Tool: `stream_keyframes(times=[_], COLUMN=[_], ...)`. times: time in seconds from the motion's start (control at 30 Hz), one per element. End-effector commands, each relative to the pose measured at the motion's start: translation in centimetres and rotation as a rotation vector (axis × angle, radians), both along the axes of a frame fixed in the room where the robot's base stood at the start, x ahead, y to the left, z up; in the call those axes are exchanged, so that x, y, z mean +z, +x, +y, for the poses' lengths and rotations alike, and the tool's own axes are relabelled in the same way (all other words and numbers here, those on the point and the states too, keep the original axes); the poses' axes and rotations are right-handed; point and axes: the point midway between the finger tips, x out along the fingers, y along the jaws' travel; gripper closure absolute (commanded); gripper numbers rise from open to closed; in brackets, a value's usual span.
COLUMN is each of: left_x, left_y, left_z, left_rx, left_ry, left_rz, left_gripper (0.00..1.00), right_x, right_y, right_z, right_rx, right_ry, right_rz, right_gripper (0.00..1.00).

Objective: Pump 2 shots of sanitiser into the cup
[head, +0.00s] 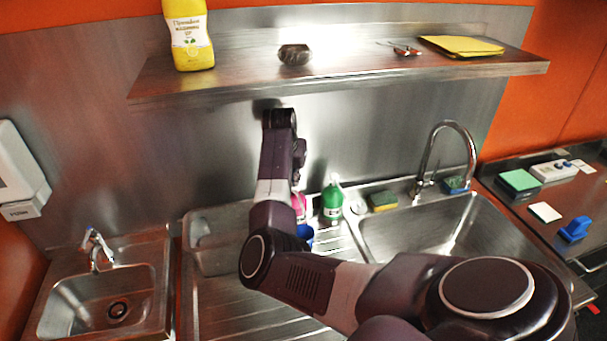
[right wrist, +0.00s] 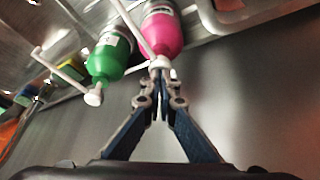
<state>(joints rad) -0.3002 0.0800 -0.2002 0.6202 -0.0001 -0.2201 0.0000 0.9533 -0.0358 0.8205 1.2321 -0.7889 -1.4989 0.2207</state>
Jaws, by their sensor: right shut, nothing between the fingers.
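A pink pump bottle (head: 298,204) stands behind the sink drainboard, partly hidden by my right arm. It also shows in the right wrist view (right wrist: 163,35), with a white pump head and long spout. A green pump bottle (head: 332,202) stands to its right, and it also shows in the right wrist view (right wrist: 108,55) with its own white pump. A blue cup (head: 305,234) is in front of the pink bottle, mostly hidden by my arm. My right gripper (right wrist: 160,84) is shut and empty, its fingertips at the pink bottle's pump head; contact is unclear. My left gripper is not in view.
A yellow-green sponge (head: 383,201) lies right of the green bottle, before the tall tap (head: 424,165) and large sink. A steel shelf (head: 225,85) overhangs the area, with a yellow bottle (head: 188,38) on it. A small basin (head: 85,306) is at the left.

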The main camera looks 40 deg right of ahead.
Motion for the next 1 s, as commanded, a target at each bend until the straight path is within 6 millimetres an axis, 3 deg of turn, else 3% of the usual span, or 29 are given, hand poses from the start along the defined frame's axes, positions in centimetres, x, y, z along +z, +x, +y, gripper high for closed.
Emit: stream_keyframes(times=[0.17,0.6,1.0], left_x=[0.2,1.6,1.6], left_y=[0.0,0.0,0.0], left_z=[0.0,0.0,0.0], left_rx=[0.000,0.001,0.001], left_ry=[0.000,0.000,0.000], left_rz=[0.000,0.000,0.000], left_gripper=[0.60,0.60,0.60], right_x=[-0.2,2.5,2.7], right_y=[-0.3,-0.2,-0.1], right_z=[0.2,0.1,0.1], right_rx=[0.001,0.001,0.000], right_ry=[0.009,0.006,0.003], right_rz=[0.011,0.008,0.004], right_gripper=[1.00,1.00,1.00])
